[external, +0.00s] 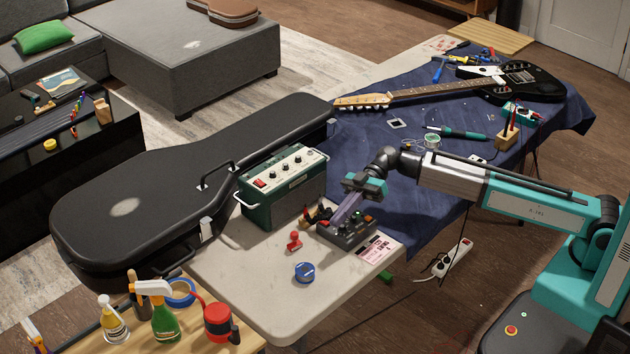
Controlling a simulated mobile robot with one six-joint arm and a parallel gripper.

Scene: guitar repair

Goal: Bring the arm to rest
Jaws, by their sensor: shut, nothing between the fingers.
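My arm reaches in from the right of the external view. My gripper (345,212) is shut and empty, pointing down and to the left. Its fingertips are at or just above the dark control box (350,233) on the pale table; I cannot tell whether they touch it. The box has small knobs and a lit red spot on its top. The gripper hides part of the box and of the area behind it.
A green amplifier (282,188) stands close to the left of my gripper, beside a black guitar case (130,200). A blue-covered table (400,215) with an electric guitar (515,80) lies behind. A blue roll (304,272) and a red item (294,241) sit on the pale table (262,295).

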